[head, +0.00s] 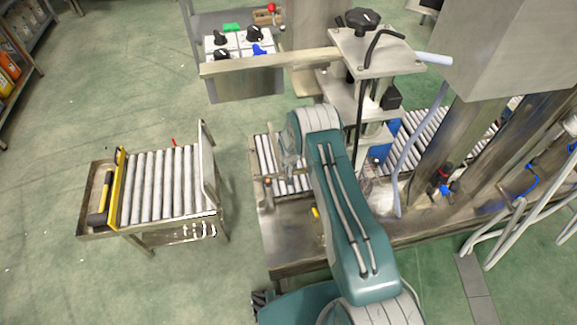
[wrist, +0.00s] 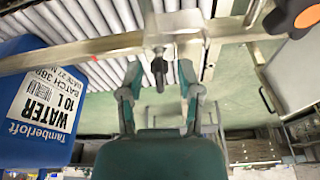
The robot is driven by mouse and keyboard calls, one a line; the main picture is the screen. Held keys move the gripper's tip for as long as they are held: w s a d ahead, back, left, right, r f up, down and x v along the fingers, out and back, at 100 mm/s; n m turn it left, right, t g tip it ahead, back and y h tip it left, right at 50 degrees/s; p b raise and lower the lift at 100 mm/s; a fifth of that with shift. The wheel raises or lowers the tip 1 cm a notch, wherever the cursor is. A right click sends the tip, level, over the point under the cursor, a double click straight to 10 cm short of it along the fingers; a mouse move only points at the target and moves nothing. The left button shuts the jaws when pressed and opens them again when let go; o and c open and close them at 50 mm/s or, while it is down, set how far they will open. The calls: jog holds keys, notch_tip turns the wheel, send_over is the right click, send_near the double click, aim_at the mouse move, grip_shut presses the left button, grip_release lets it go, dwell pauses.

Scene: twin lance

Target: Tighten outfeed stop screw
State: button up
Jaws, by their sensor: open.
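In the wrist view a dark screw (wrist: 159,74) hangs from a metal clamp block (wrist: 172,28) on a flat guide bar (wrist: 85,52). It looks like the stop screw, but I cannot confirm that. My gripper (wrist: 158,94) is open, with one finger on each side of the screw's line. The fingers appear apart from the screw, and nothing is between them. How far the screw is turned in does not show. In the head view my teal arm hides most of the outfeed rollers (head: 265,152), and the gripper's fingers cannot be made out clearly.
A blue water container (wrist: 38,100) stands close at left in the wrist view. An orange and black knob (wrist: 298,15) is at upper right. In the head view a roller cart (head: 160,185) stands left, a control panel (head: 240,45) behind; green floor lies between.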

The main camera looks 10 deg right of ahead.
grip_shut()
jog(key=shift+n, duration=0.9)
grip_release()
